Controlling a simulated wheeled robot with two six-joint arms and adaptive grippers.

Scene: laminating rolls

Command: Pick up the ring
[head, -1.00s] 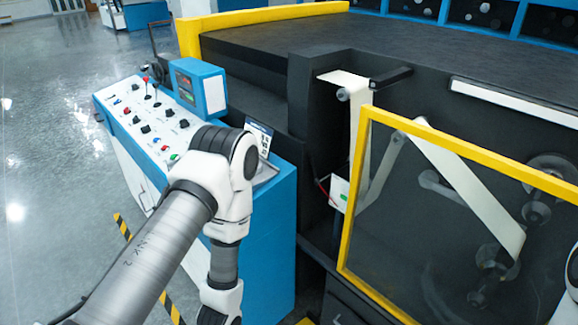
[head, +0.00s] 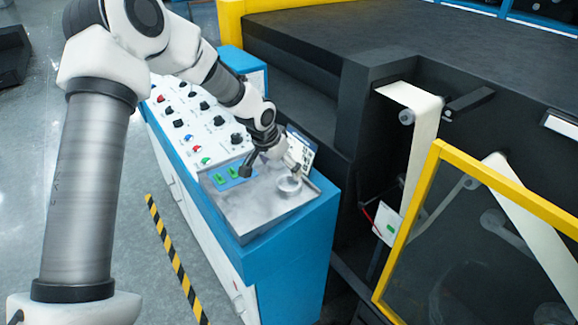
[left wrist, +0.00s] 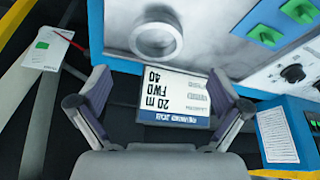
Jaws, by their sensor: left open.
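The ring (head: 289,186) is a small pale metal ring lying on the grey metal tray (head: 262,219) at the near end of the blue console. In the left wrist view the ring (left wrist: 135,46) lies beyond the fingertips, at the top centre. My left gripper (head: 270,168) is open and empty, just above the far side of the tray, close to the ring but apart from it. Its spread fingers (left wrist: 160,92) show in the left wrist view with a printed card (left wrist: 168,95) behind them. My right gripper is out of view.
The card (head: 299,150) stands at the tray's edge behind the ring. Green switches (head: 227,175) sit left of the ring. The dark machine with a yellow-framed guard (head: 410,230) stands to the right. Open floor lies left.

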